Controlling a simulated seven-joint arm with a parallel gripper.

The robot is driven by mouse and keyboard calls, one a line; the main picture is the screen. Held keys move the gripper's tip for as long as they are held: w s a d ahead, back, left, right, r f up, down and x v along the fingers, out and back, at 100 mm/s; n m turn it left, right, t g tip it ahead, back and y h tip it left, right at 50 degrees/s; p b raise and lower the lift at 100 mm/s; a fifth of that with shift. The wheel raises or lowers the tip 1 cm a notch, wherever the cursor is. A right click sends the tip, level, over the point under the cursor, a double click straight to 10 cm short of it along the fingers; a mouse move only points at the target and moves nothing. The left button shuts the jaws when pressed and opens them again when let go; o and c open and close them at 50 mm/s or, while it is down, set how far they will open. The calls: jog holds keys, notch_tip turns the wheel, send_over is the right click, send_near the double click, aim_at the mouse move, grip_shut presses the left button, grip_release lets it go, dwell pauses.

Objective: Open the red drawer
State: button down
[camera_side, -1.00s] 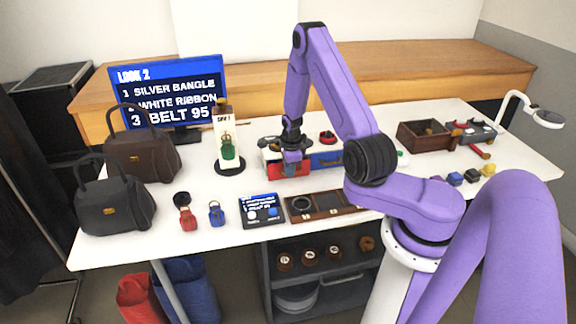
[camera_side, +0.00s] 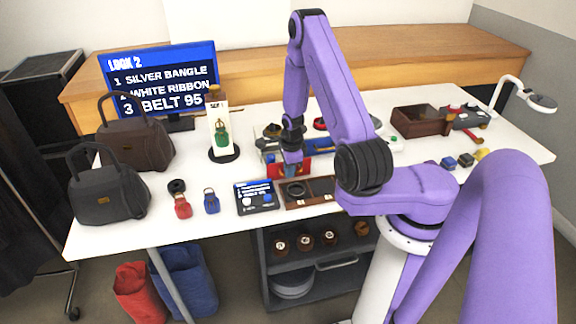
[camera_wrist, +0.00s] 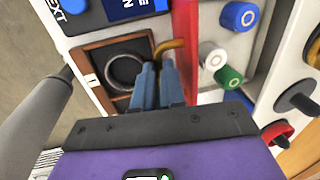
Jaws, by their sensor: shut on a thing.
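The red drawer's front (camera_wrist: 185,30) shows in the wrist view as a red strip, with a curved brass handle (camera_wrist: 172,46) on its outer side. My gripper (camera_wrist: 158,72) has its blue fingers closed at this handle. Behind the red front is the drawer's pale inside, with blue, white and green round spools visible, so the drawer stands open. In the side view the red drawer (camera_side: 305,165) sticks out at the front of the low box, and my gripper (camera_side: 291,172) is in front of it, partly hiding it. The handle is hidden there.
A wooden tray (camera_wrist: 90,52) with a dark ring lies close in front of the drawer. A small display (camera_side: 256,197) stands left of that tray. A card stand (camera_side: 222,135) is left of the box. A brown open box (camera_side: 420,121) is at the right.

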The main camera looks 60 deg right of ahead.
jog(key=shift+w+r, duration=0.1)
jog(key=shift+w, duration=0.05)
jog(key=c, duration=1.5)
grip_release()
jog(key=r, duration=0.5)
jog(key=s+a+r, duration=0.1)
jog(key=r, duration=0.5)
jog(key=s+a+r, duration=0.1)
jog(key=r, duration=0.5)
jog(key=shift+s+a, duration=0.1)
jog(key=shift+s, duration=0.1)
